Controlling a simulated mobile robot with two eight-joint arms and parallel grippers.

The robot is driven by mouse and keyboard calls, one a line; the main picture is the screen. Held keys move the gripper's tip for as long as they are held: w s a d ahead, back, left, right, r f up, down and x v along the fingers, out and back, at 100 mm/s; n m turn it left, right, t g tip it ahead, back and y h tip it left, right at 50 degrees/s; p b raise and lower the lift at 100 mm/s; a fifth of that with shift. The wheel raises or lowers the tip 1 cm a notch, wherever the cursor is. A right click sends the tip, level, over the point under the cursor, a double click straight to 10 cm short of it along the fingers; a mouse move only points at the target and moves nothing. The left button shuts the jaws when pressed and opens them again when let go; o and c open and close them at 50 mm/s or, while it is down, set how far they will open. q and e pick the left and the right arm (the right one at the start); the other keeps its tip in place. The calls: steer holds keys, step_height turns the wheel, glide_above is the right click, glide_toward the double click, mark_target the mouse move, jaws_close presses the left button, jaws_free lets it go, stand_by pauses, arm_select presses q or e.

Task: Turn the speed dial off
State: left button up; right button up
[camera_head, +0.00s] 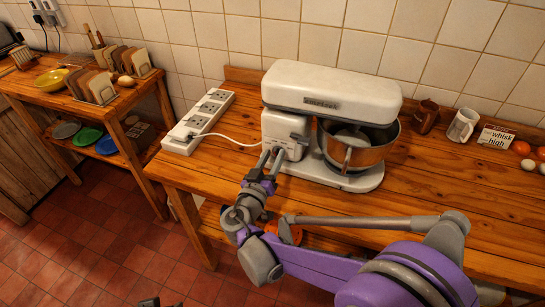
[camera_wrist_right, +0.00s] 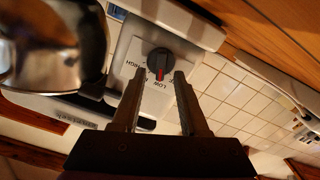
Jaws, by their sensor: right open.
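The speed dial (camera_wrist_right: 160,60) is a dark round knob on the pale side panel of the white stand mixer (camera_head: 330,92). In the right wrist view its red mark points down toward the LOW label, and a HIGH label sits to the left. My right gripper (camera_head: 272,158) is open in front of that panel, and its two fingers (camera_wrist_right: 160,76) lie either side of the dial, apparently not closed on it. In the head view the gripper hides the dial. A small dark part at the bottom edge may be my left gripper (camera_head: 148,301); its fingers cannot be made out.
A metal bowl (camera_head: 357,145) sits under the mixer head. A white power strip (camera_head: 198,122) with a plugged cord lies to the left. Mugs (camera_head: 462,125), a small sign (camera_head: 496,136) and eggs stand on the right. The wooden counter (camera_head: 430,185) is clear in front.

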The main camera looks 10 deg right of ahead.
jaws_close()
stand_by(0.5)
steer(key=n, duration=0.4)
steer(key=shift+w+a+f, duration=0.1)
steer(key=shift+a+f, duration=0.05)
steer(key=shift+a+f+n+b, duration=0.15)
steer(key=shift+n+b, duration=0.3)
steer(key=shift+n, duration=1.45)
jaws_free()
